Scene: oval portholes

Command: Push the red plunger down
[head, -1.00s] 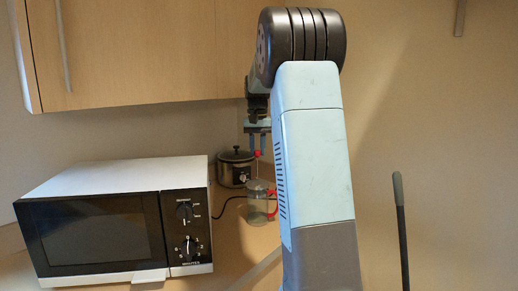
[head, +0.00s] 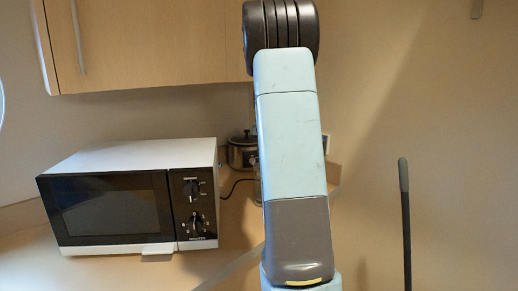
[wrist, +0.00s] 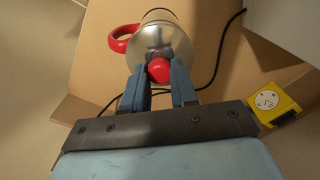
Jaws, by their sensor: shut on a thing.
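The red plunger knob (wrist: 159,71) sits between my fingertips in the wrist view. My gripper (wrist: 158,73) is shut on it. Below the knob is the press's round metal lid (wrist: 160,45), seen from above. The red handle (wrist: 122,38) curves out to the left of the press. In the head view my arm hides my gripper and nearly all of the press; only a sliver of its glass (head: 257,192) shows at the arm's left edge. How far the plunger rod stands out cannot be told.
A white microwave (head: 130,200) stands on the counter to the left. A dark cooker (head: 241,152) is behind, partly hidden by my arm, with a black cord (wrist: 232,35) on the counter. Wooden cupboards (head: 150,45) hang above.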

